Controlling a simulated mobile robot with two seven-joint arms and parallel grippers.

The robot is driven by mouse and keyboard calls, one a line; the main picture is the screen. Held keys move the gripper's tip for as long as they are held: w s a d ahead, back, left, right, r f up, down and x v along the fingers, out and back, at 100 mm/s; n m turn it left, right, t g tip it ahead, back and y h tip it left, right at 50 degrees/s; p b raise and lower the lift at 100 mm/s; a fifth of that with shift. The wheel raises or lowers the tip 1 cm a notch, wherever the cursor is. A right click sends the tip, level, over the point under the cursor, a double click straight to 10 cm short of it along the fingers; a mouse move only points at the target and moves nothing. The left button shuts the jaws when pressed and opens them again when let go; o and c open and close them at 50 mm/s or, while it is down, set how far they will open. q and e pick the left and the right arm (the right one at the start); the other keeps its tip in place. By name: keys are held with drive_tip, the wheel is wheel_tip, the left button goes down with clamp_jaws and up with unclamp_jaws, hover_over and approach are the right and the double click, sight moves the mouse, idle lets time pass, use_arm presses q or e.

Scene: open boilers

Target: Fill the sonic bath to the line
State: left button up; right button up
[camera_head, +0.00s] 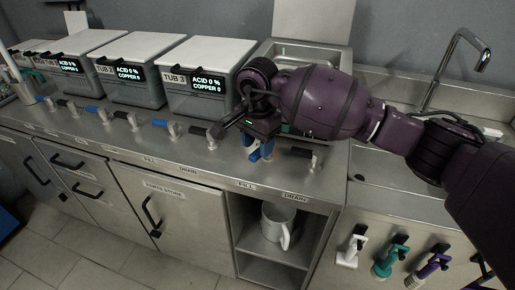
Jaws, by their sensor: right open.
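The sonic bath looks to be the steel-rimmed tank (335,58) at the back, right of Tub 3, with a raised lid. My right arm hides most of it, so its water level and line cannot be seen. My left gripper is not in view.
Tub 3 (207,97) and other lidded tubs line the counter to the left, with blue and black valve handles in front.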

drive_tip(key=shift+f, duration=1)
clamp_jaws()
